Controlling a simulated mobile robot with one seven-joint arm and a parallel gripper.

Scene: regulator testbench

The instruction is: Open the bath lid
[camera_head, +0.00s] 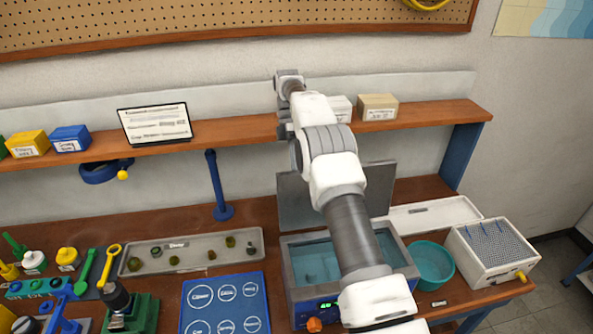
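The bath (289,268) is a grey box with blue water inside and a lit display on its front, at lower centre right. Its grey lid (296,198) stands upright along the bath's back edge, so the water shows. My arm crosses in front and hides the middle of the lid and part of the bath. My gripper (285,118) is at the far end of the arm, above and behind the lid, near the shelf. Its fingers are too small and hidden to tell whether they are open or shut.
A wooden shelf (240,130) with boxes and a sign runs behind the bath. A teal bowl (434,268) and a white rack box (493,262) stand right of the bath. A grey tray (190,256) and a blue mat (224,305) lie to the left.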

